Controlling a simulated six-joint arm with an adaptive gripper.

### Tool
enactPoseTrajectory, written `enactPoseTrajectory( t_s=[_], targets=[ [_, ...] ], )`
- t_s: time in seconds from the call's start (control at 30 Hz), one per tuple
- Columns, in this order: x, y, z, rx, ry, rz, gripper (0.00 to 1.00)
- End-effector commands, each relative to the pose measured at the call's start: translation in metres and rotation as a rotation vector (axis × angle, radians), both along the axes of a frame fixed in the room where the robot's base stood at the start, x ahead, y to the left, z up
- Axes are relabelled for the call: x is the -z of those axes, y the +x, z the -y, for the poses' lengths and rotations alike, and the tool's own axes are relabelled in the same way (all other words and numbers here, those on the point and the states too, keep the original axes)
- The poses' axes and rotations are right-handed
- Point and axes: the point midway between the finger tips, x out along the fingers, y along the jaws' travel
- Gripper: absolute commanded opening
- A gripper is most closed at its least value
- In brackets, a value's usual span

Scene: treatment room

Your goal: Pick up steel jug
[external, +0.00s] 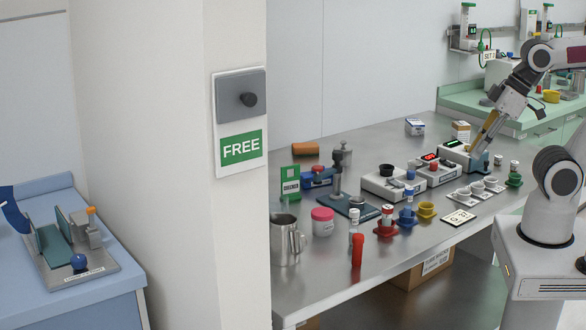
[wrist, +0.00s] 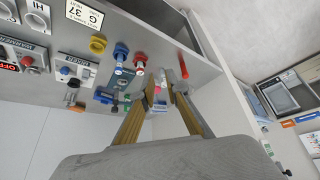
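The steel jug (external: 285,243) stands upright at the near left end of the metal bench in the external view, its handle on the right side. I cannot make it out in the wrist view, where my fingers may hide it. My gripper (external: 481,143) is far from the jug, at the right rear of the bench, above the devices there. In the wrist view my gripper (wrist: 162,87) has its two yellowish fingers apart with nothing held between them.
Next to the jug are a pink-lidded jar (external: 323,221), a red tube (external: 357,250) and a white tube (external: 356,240). A wall end with a FREE sign (external: 241,148) stands left of the bench. Stands and devices (external: 387,182) fill the bench between gripper and jug.

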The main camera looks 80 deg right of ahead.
Motion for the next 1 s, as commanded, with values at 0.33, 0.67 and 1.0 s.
enactPoseTrajectory(
  t_s=[0.33, 0.67, 1.0],
  targets=[
    [-0.011, 0.034, 0.017, -0.064, -0.101, 0.051, 0.14],
    [-0.040, 0.120, 0.053, -0.263, -0.375, 0.170, 0.14],
    [-0.065, 0.212, 0.077, -0.521, -0.671, 0.273, 0.14]
  ],
)
